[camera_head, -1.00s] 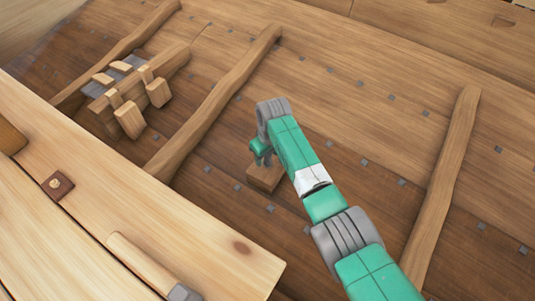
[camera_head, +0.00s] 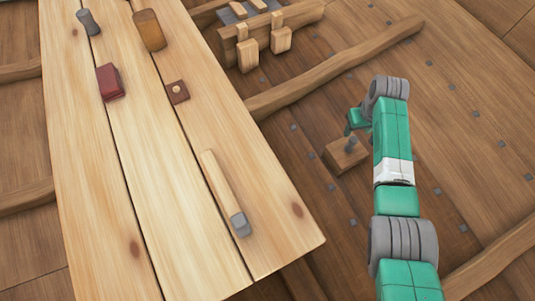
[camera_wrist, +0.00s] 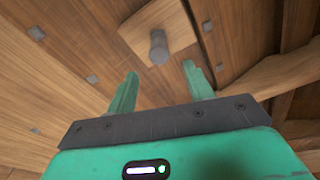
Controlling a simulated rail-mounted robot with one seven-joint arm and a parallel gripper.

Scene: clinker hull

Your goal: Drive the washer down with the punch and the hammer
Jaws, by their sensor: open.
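A wooden block (camera_head: 340,156) rests on the hull planking, with a grey rod (camera_head: 351,144) standing upright on it. The rod looks like the punch; its lower end and any washer under it cannot be made out. My gripper (camera_wrist: 160,70) is open and empty. In the wrist view, the rod (camera_wrist: 158,47) stands just beyond the fingertips, roughly in line with the gap between them, and the block (camera_wrist: 176,22) shows behind it. The hammer (camera_head: 218,188), with a pale wooden handle and grey head, lies on the plank bench to the left of my arm.
The plank bench (camera_head: 165,210) also carries a small brown square piece with a pale knob (camera_head: 178,91), a dark red block (camera_head: 110,82), a brown rounded piece (camera_head: 149,30) and a grey tool (camera_head: 88,22). Ribs (camera_head: 340,68) cross the planking. Wooden clamps (camera_head: 262,45) stand at the back.

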